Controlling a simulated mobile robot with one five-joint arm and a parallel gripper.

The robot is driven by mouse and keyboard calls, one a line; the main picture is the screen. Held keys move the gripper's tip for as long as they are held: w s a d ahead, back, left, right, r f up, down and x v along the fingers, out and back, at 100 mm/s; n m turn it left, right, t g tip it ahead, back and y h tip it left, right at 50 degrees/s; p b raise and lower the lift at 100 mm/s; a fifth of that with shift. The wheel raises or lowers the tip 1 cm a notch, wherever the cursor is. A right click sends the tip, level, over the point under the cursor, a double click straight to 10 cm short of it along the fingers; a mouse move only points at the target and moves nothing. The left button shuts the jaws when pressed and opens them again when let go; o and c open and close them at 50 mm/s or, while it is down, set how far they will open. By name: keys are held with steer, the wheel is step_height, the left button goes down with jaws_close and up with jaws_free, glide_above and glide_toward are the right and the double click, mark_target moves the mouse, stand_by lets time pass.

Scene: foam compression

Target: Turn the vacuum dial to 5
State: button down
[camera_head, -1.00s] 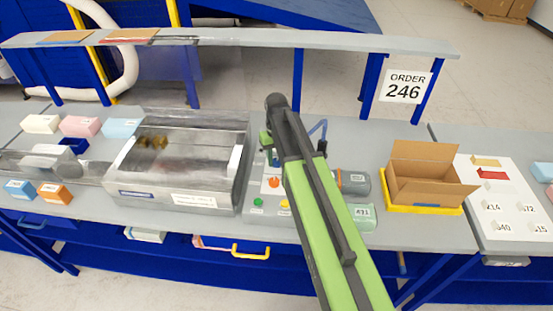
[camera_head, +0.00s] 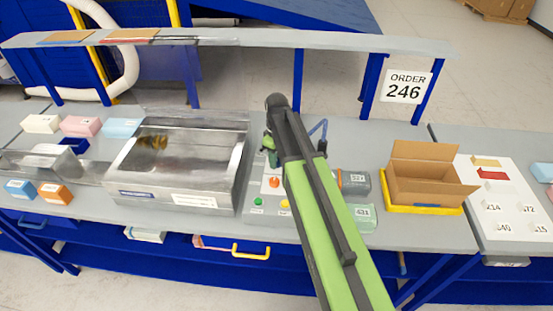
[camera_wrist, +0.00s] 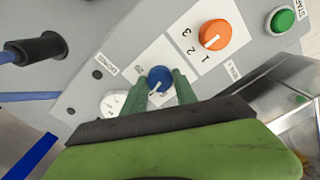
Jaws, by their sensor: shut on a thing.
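In the wrist view a blue dial (camera_wrist: 159,77) with a white pointer line sits on the grey control panel. The green fingers of my gripper (camera_wrist: 160,86) are on either side of it and shut on it. The pointer is slanted toward the lower left; the scale around the dial is mostly hidden by the fingers, so I cannot read its setting. A white round gauge (camera_wrist: 113,102) is just left of the fingers. In the head view my arm covers much of the panel, and the blue dial cannot be made out.
An orange dial (camera_wrist: 215,35) marked 1, 2, 3 and a green START button (camera_wrist: 284,19) are on the same panel. A black knob-like fitting (camera_wrist: 38,48) stands at left. The steel chamber (camera_head: 186,199) and an open cardboard box (camera_head: 421,191) flank my arm.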

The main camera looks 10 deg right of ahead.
steer(key=n, duration=0.4)
steer(key=shift+n, duration=2.2)
steer(key=c, duration=1)
jaws_free()
steer(key=shift+o, duration=0.2)
step_height(320, 180, up, 17)
steer(key=p, duration=1.7)
steer(key=shift+r, duration=0.2)
